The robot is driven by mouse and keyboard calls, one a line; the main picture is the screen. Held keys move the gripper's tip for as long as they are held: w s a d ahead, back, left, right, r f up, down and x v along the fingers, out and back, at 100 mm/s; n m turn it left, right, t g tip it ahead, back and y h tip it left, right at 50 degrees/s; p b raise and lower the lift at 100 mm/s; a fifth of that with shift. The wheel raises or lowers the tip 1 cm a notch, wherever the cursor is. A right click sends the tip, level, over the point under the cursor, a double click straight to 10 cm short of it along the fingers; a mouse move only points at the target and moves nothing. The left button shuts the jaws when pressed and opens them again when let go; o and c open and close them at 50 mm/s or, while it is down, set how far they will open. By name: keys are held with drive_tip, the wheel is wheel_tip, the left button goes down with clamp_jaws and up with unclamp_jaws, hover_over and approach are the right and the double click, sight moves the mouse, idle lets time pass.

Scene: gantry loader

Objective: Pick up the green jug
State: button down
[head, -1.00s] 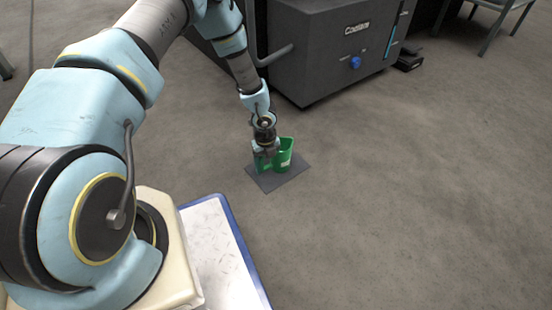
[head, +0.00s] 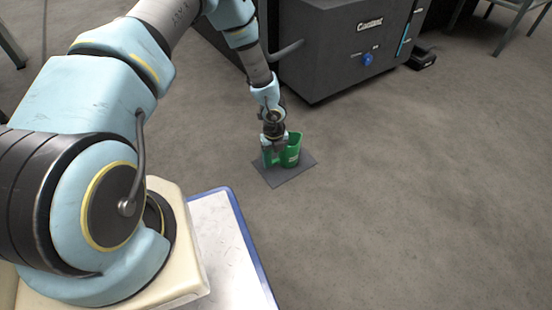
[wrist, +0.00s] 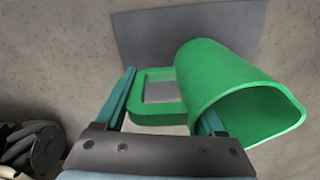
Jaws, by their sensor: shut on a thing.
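The green jug (head: 293,152) is at the dark grey mat on the floor in the head view. My gripper (head: 273,150) reaches down over the jug's left side and hides part of it. In the wrist view the jug (wrist: 240,100) fills the right side, with its open mouth toward the lower right and its looped handle (wrist: 140,117) toward the left. My gripper (wrist: 168,95) is shut on the jug, with the handle between its fingers. The right finger is partly hidden by the jug's body. I cannot tell whether the jug's base touches the mat.
The dark grey mat (head: 290,180) lies flat on the brown floor. A dark machine cabinet (head: 335,65) with a blue knob stands behind it. A white-topped, blue-edged surface (head: 225,240) is at the near left. The floor to the right is clear.

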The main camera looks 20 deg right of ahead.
drive_tip(key=shift+r+p, duration=2.35)
drive_tip(key=shift+r, duration=2.35)
